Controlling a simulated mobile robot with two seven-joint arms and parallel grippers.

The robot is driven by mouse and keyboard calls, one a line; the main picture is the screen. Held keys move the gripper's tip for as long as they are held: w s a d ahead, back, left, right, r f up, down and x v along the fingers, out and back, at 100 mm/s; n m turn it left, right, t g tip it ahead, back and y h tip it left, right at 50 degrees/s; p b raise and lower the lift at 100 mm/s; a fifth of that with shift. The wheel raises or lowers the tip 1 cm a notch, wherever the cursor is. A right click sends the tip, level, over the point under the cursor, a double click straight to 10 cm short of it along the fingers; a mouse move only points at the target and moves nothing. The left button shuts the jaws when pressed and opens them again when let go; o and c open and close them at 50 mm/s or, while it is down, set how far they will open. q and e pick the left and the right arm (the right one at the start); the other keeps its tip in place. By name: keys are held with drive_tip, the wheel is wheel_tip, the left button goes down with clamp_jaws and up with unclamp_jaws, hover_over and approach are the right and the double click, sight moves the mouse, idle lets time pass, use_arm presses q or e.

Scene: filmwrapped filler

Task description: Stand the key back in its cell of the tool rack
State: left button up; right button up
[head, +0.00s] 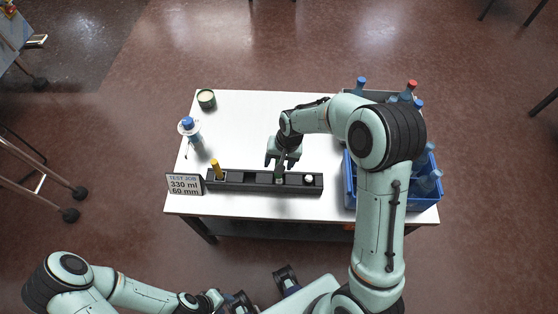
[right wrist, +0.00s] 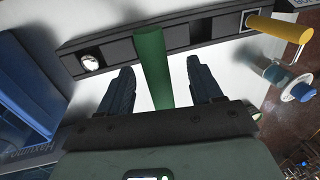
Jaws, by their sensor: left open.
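The dark tool rack (head: 235,185) lies along the near side of the white table, with several cells in a row. A green cylinder, which looks like the handle of the key (right wrist: 151,65), is between the fingers of my right gripper (right wrist: 160,78). White gaps show on both sides of it, so the fingers are apart. In the head view my right gripper (head: 281,164) is over the rack right of its middle; whether the key is seated in a cell is hidden. My left gripper (head: 238,301) is open and empty at the bottom, well away from the table.
A yellow handle (head: 216,169) stands in the rack's left cell, and a white round piece (head: 309,179) is in the right one. A sign (head: 184,184), a blue-capped bottle (head: 188,127) and a green cup (head: 206,99) are left. A blue bottle crate (head: 349,186) is right.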

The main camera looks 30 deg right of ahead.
wheel_tip(320, 180, up, 13)
drive_tip(key=s+d+p, duration=0.1)
drive_tip(key=d, duration=0.1)
drive_tip(key=shift+s, duration=0.15)
drive_tip(key=shift+d, duration=0.1)
idle(0.6)
